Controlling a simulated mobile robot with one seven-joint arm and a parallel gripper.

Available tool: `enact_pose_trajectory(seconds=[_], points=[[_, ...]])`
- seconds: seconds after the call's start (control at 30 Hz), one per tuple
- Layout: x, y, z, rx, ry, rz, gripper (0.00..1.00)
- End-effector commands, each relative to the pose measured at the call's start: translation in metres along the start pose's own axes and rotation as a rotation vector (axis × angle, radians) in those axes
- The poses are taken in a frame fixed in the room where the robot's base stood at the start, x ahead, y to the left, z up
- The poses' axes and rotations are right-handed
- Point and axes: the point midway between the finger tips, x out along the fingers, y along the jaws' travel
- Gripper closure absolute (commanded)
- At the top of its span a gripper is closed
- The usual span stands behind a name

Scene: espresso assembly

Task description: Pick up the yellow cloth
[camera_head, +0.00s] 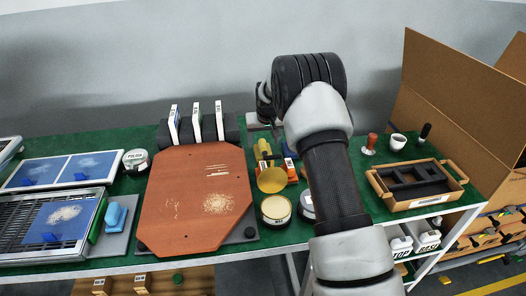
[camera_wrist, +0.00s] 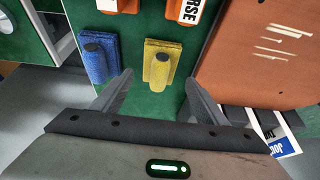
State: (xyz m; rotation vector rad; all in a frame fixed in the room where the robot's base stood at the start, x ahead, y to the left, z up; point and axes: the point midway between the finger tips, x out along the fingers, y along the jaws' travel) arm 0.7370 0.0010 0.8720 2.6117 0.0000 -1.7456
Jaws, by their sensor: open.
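The yellow cloth (camera_wrist: 155,48) is a small folded pad with a raised yellow grip whose top is dark. It lies on the green table top in the wrist view. In the camera_head view the yellow cloth (camera_head: 263,147) is partly visible beside my arm. My gripper (camera_wrist: 158,82) is open and empty. Its two fingertips are spread to either side of the yellow grip, on the near side of the cloth in the picture. I cannot tell the height gap. In the camera_head view my arm hides most of the gripper.
A blue cloth (camera_wrist: 98,68) of the same form lies close beside the yellow one. Orange blocks (camera_head: 291,167) with white labels and a gold disc (camera_head: 271,180) stand nearby. A terracotta board (camera_head: 190,205) is to the left, a wooden tray (camera_head: 454,194) to the right.

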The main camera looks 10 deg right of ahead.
Motion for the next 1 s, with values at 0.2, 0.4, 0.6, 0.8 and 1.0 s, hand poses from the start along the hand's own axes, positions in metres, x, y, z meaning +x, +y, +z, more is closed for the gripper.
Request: enact_pose_trajectory(seconds=[0.2,0.4,0.6,0.8,1.0], points=[[0.026,0.001,-0.002,0.0,-0.002,0.0,0.33],[0.05,0.001,-0.004,0.0,0.0,0.0,0.33],[0.053,0.001,-0.004,0.0,0.001,0.0,0.33],[0.053,0.001,-0.004,0.0,0.0,0.0,0.51],[0.052,0.001,-0.004,0.0,0.001,0.0,0.77]])
